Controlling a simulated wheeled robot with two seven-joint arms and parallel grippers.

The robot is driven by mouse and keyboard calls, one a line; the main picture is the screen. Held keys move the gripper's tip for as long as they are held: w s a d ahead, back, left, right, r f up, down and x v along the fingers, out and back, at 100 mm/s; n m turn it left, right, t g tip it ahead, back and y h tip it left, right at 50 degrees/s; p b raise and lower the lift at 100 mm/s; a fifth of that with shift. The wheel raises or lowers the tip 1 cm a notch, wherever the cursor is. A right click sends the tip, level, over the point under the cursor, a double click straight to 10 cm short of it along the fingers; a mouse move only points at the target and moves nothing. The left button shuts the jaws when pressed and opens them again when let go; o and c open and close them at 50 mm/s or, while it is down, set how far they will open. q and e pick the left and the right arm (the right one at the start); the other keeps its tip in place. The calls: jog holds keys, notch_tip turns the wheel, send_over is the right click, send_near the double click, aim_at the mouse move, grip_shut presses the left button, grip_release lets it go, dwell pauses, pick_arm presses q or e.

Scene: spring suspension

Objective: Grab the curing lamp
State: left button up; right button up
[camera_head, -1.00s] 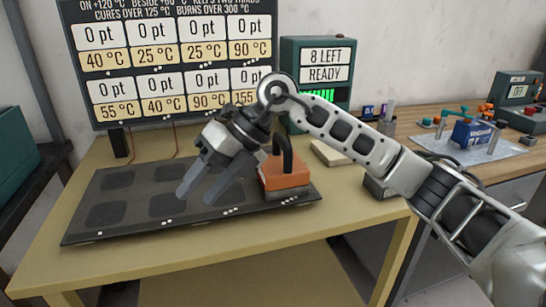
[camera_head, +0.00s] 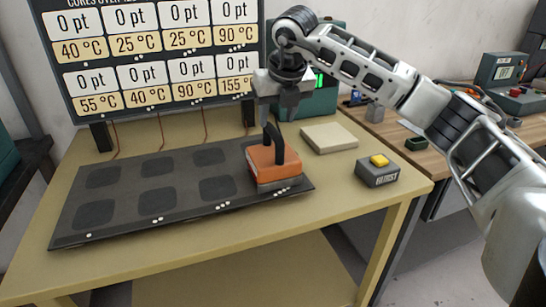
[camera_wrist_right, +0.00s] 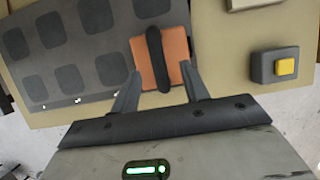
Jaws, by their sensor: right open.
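The curing lamp (camera_head: 273,163) is an orange block with a black arched handle, standing on the right end of the dark mat (camera_head: 75,234). My right gripper (camera_head: 280,112) is above the lamp and points down, with its fingers close to the top of the handle in the head view. In the right wrist view the lamp (camera_wrist_right: 176,48) lies just beyond the fingertips of my right gripper (camera_wrist_right: 158,80), which are spread apart with the handle between their lines. I cannot tell whether a finger touches the handle. My left gripper is not in view.
A grey box with a yellow button (camera_head: 378,172) sits right of the lamp; it also shows in the right wrist view (camera_wrist_right: 273,67). A pale flat block (camera_head: 329,138) lies behind it. A temperature board (camera_head: 150,55) stands behind the mat. The table's front strip is clear.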

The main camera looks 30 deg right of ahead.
aim_at(273, 129)
jog(key=shift+p+x, duration=0.65)
jog(key=shift+x, duration=2.25)
jog(key=shift+a, duration=0.15)
grip_shut()
jog(key=shift+w+r, duration=0.1)
jog(key=shift+r, duration=0.1)
